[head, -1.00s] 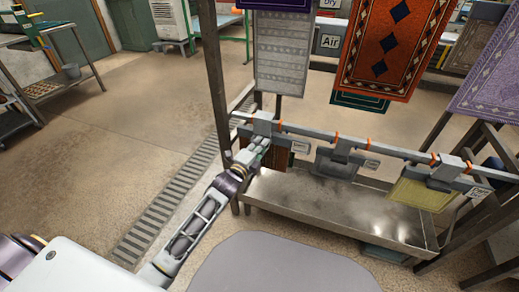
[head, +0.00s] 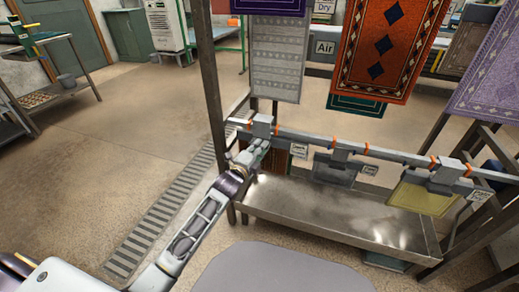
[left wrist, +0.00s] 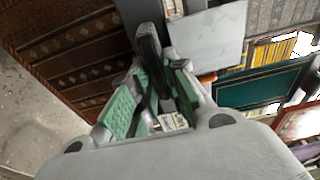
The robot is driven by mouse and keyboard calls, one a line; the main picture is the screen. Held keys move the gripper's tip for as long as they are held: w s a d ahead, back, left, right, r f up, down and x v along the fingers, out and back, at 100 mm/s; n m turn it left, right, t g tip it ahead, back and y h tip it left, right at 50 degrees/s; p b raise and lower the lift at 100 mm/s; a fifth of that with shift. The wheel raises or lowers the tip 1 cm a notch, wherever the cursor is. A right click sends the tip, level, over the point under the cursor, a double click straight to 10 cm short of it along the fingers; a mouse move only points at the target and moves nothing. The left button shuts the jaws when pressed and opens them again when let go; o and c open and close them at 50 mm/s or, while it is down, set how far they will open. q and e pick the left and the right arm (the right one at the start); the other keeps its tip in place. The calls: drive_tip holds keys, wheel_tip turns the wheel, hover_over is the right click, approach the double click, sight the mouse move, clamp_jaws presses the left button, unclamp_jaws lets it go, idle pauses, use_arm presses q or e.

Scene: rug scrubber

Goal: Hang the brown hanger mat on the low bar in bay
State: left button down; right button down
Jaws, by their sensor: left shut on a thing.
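The brown patterned hanger mat (left wrist: 78,62) fills the upper left of the left wrist view. In the head view it is mostly hidden behind my left gripper (head: 257,152). The gripper's green-padded fingers (left wrist: 150,92) are shut on the dark hanger part of this mat. The low bar (head: 395,154) runs from the upright post toward the right, and the hanger's grey block (head: 262,125) is at its left end. Whether the hanger rests on the bar I cannot tell. My right gripper is not in view.
A grey mat (head: 335,168) and a yellow mat (head: 420,198) hang farther right along the bar. A metal trough (head: 320,210) lies below. A post (head: 212,90) stands left of the gripper. Larger rugs, such as an orange one (head: 385,45), hang behind.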

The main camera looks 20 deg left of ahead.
use_arm(q)
drive_tip(key=shift+f, duration=0.9)
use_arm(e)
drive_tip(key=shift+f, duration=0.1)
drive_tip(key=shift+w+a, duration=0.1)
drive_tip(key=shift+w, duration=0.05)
use_arm(q)
drive_tip(key=shift+f, duration=0.1)
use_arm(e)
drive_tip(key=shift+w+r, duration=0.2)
